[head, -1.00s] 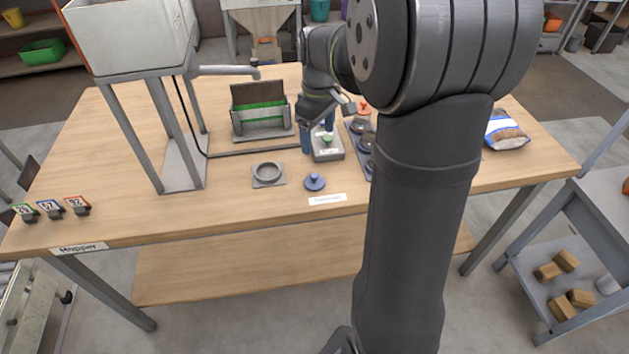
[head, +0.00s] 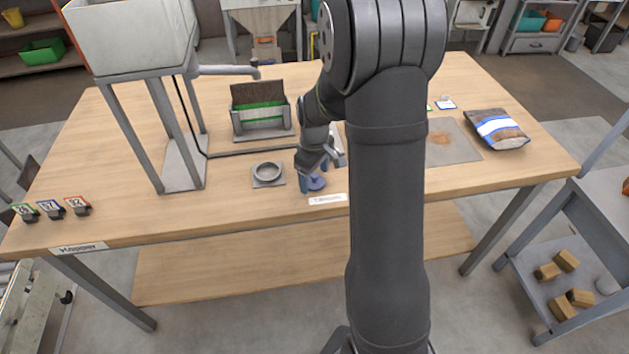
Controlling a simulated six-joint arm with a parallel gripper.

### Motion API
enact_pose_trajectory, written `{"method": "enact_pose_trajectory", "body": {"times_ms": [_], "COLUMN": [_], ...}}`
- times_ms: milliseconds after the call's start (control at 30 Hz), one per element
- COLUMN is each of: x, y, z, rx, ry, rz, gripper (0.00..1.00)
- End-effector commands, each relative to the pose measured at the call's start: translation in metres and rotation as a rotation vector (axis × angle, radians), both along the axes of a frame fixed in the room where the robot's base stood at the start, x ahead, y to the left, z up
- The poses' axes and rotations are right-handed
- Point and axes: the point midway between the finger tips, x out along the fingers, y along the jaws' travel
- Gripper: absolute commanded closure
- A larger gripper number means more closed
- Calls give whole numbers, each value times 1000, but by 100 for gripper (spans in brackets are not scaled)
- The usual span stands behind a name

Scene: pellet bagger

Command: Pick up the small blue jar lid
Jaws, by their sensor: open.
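The small blue jar lid (head: 317,184) lies on the wooden table (head: 230,215), just behind the white front label and to the right of the grey ring fixture. My gripper (head: 312,178) is open and low over the lid, with a blue-tipped finger at the lid's left side. The gripper hides part of the lid, including most of its knob. I cannot tell whether the fingers touch it.
A grey ring on a square plate (head: 268,173) stands close to the left of my gripper. The hopper stand (head: 185,165) and a holder with a green-striped bag (head: 262,112) are further left. A filled bag (head: 496,129) lies at the right. My arm hides the table's middle right.

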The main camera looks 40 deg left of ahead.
Motion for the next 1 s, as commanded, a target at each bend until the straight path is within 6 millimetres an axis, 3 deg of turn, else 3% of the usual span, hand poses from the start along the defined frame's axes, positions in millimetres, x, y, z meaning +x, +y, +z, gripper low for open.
{"method": "enact_pose_trajectory", "body": {"times_ms": [267,500,1000], "x": [0,0,1], "y": [0,0,1], "z": [-4,-3,6], "rx": [1,1,2], "ry": [-1,-1,-2], "rz": [0,0,0], "gripper": [24,71,72]}}
